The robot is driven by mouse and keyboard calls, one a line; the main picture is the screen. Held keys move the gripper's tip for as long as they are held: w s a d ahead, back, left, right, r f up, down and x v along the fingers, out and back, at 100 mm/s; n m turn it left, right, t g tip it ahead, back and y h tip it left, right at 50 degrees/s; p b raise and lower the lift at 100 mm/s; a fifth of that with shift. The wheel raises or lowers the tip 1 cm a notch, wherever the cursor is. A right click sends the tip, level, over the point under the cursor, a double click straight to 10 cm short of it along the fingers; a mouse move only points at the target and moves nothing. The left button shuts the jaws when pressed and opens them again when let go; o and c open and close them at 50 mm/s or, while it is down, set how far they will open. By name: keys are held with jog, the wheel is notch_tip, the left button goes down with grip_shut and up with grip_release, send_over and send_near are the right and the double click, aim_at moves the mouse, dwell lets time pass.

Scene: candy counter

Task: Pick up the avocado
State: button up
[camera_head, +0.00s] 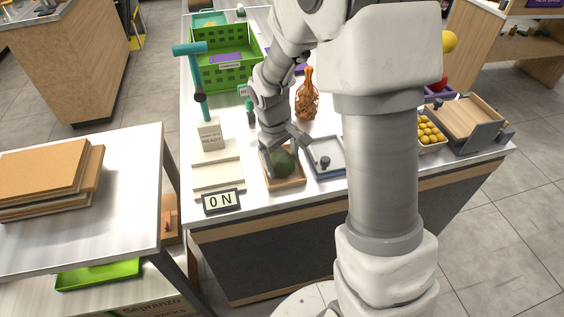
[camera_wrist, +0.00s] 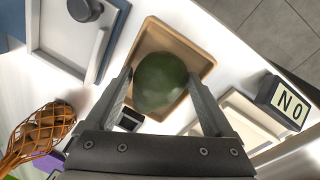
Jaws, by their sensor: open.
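The avocado (camera_wrist: 160,82) is dark green and round, and lies in a shallow tan wooden tray (camera_wrist: 192,54). In the head view the avocado (camera_head: 283,162) sits near the counter's front edge, in the tray (camera_head: 288,185). My gripper (camera_wrist: 160,88) is open, with one finger on each side of the avocado in the wrist view. In the head view my gripper (camera_head: 284,148) is right over the tray and hides part of the avocado. I cannot tell whether the fingers touch the avocado.
A blue-grey tray (camera_head: 327,172) with a dark knob stands right of the wooden tray. A green crate (camera_head: 226,72) is at the back left.

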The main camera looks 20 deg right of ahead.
jog(key=c, duration=0.6)
jog(key=shift+r, duration=0.15)
